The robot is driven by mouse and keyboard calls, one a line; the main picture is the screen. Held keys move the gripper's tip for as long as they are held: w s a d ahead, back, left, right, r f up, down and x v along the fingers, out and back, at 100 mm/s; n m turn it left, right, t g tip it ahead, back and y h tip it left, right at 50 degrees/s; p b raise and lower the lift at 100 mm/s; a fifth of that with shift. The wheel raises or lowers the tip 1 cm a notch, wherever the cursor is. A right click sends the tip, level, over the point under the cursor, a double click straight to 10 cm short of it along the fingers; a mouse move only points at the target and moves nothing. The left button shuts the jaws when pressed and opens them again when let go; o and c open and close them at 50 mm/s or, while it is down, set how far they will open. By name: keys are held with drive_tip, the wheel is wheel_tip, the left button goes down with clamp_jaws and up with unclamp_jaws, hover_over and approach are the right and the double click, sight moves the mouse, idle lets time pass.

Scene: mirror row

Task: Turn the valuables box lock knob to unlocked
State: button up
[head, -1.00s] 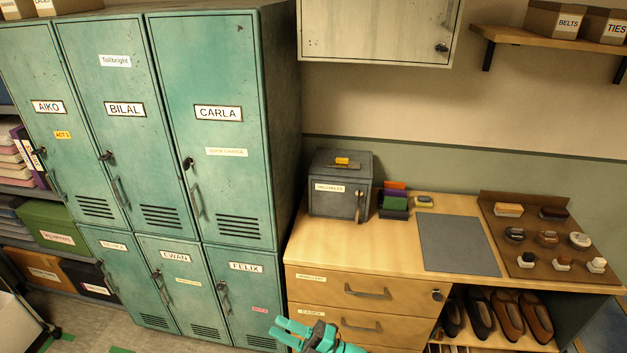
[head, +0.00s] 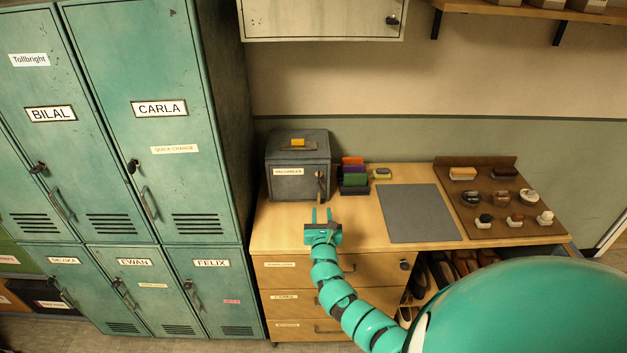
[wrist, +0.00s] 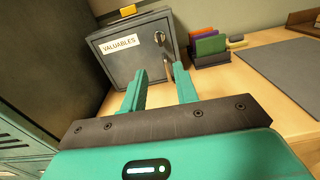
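The grey valuables box (head: 298,152) stands at the back left of the wooden counter, with a white VALUABLES label on its front. Its lock knob (head: 319,175) is on the right side of the front; the wrist view also shows the knob (wrist: 159,38), with a metal lever-like handle (wrist: 166,66) below it. Whether the lock is locked or unlocked is too small to tell. My gripper (head: 322,212) is just in front of the box, pointing at it, apart from the knob. In the wrist view its two teal fingers (wrist: 160,85) are spread with nothing between them.
Colored pouches in a dark holder (head: 354,178) stand just right of the box. A grey mat (head: 420,213) and a brown board with brushes (head: 480,195) lie further right. Teal lockers (head: 190,110) rise at the left. A wall cabinet (head: 320,18) hangs above.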

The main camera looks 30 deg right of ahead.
drive_tip(key=b, duration=0.4)
approach(319, 180)
drive_tip(key=shift+x, duration=1.15)
drive_tip(key=shift+b+x, duration=0.45)
drive_tip(key=shift+x, duration=0.5)
drive_tip(key=shift+w+d+f+b, duration=0.1)
drive_tip(key=shift+w+d+b, duration=0.35)
drive_tip(key=shift+b, duration=0.1)
drive_tip(key=b+x, duration=0.3)
drive_tip(key=shift+w+d, duration=0.15)
drive_tip(key=shift+w, duration=0.2)
drive_tip(key=shift+w+d+r, duration=0.15)
drive_tip(key=shift+w+r, duration=0.1)
drive_tip(key=shift+w, duration=0.05)
drive_tip(key=shift+c, duration=0.2)
